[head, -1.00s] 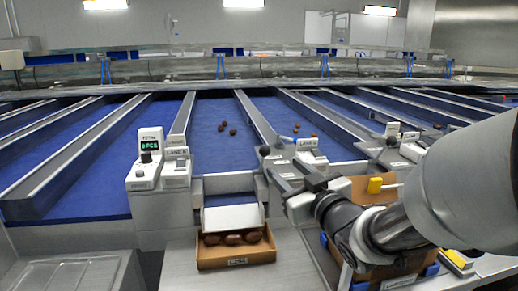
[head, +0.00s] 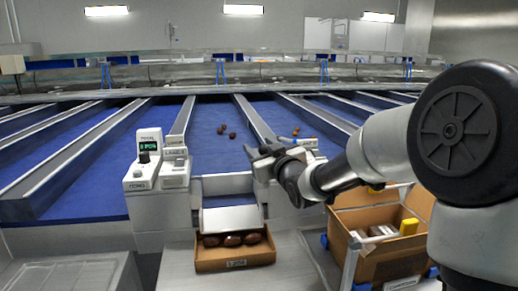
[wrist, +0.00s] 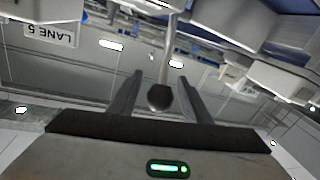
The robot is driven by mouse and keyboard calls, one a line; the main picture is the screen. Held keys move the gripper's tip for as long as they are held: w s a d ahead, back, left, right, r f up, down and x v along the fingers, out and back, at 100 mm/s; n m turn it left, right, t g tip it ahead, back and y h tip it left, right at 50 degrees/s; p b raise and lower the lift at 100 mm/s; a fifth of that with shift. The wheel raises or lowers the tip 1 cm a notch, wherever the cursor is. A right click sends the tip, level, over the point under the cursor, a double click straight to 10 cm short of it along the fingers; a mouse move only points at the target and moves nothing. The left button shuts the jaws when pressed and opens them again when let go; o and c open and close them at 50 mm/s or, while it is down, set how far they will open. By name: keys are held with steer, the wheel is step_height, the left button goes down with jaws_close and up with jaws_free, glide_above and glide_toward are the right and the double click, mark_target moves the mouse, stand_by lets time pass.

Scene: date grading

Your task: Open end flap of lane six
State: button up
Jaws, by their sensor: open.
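My gripper (head: 264,151) is open at the front end of a lane, just right of the grey end panel (head: 227,184), which stands upright across the lane and looks shut. In the wrist view a dark round knob (wrist: 160,97) on a thin rod shows between the two spread fingers; I cannot tell whether they touch it. The knob is hidden behind my gripper in the head view. A pale sloping chute (head: 231,219) lies below the panel, over a cardboard box (head: 235,259) with several dates.
A larger open carton (head: 372,262) with a yellow item is under my arm. A few dates (head: 226,131) lie on the blue belt.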

steer(key=shift+w+a, duration=0.2)
steer(key=shift+w, duration=0.25)
jaws_close()
